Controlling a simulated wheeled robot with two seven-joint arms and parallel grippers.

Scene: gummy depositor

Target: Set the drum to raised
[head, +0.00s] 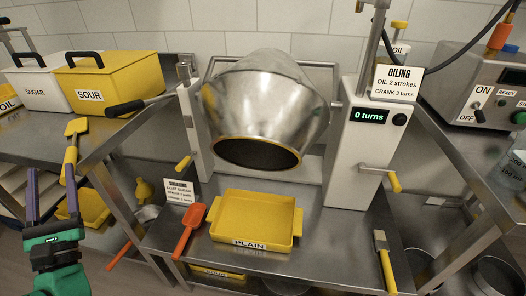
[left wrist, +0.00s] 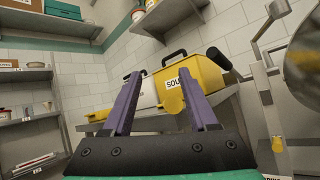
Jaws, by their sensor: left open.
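The steel drum (head: 265,95) hangs between two white posts, with its yellow-rimmed dark mouth tilted down toward me. A black-handled lever (head: 124,106) reaches left from the left post (head: 194,130). The black grip also shows in the left wrist view (left wrist: 218,59). My left gripper (head: 51,178) is open and empty at the far left, with purple fingers pointing up, well left of the drum and apart from the lever. My right gripper is not in view.
A yellow PLAIN tray (head: 252,243) sits below the drum, beside an orange scoop (head: 188,230). The right post shows "0 turns" and a yellow-handled crank (head: 393,181). SUGAR (head: 38,87) and SOUR (head: 105,82) bins stand on the left table, near a yellow scoop (head: 72,140).

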